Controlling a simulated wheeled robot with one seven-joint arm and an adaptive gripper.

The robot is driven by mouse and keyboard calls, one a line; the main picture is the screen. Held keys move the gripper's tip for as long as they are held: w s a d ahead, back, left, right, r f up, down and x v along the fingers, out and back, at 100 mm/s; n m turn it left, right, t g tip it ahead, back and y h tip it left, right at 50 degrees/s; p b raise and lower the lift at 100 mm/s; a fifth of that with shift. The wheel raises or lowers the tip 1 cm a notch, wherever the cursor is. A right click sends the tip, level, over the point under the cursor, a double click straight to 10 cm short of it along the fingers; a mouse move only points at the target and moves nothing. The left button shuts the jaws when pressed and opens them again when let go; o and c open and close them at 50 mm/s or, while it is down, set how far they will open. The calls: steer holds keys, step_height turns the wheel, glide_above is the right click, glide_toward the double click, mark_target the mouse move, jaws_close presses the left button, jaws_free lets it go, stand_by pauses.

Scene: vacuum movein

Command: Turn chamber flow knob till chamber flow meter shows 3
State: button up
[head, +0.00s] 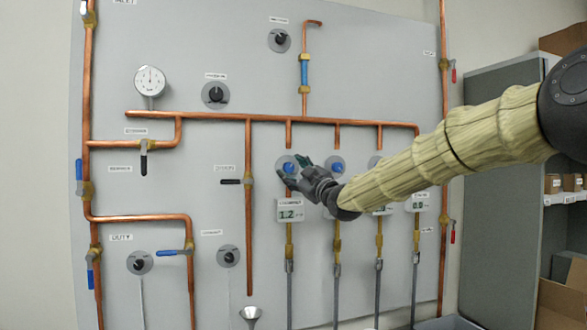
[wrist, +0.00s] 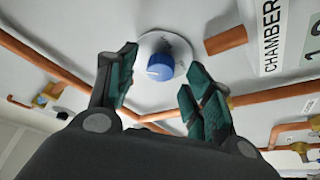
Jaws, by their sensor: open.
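The chamber flow knob (head: 290,168) is a blue knob on a pale round base, below the horizontal copper pipe. In the wrist view the blue knob (wrist: 160,67) sits ahead, beyond and between the fingertips. The chamber flow meter (head: 290,214) below the knob reads about 1.2 in green digits; in the wrist view only part of its label and display (wrist: 290,60) shows, at the upper right. My gripper (head: 293,173) is open in front of the knob, its fingers partly covering it. In the wrist view my gripper (wrist: 161,88) has a finger on either side, and I cannot tell whether either touches the knob.
A second blue knob (head: 336,167) is close to the right, with more meters partly behind my arm. Copper pipe (head: 230,116) runs along the panel above the knobs. A gauge (head: 150,81) and several black knobs are on the left. Cardboard boxes (head: 562,300) stand at the right.

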steer(key=shift+w+a+r, duration=0.15)
steer(key=shift+w+a, duration=0.1)
steer(key=shift+w, duration=0.05)
steer(key=c, duration=1)
steer(key=shift+f+m+b, duration=0.2)
steer(key=shift+m+b, duration=0.2)
steer(key=shift+b, duration=0.1)
steer(key=shift+r+m+t, duration=0.1)
steer(key=shift+m+t, duration=0.2)
steer(key=shift+m, duration=0.1)
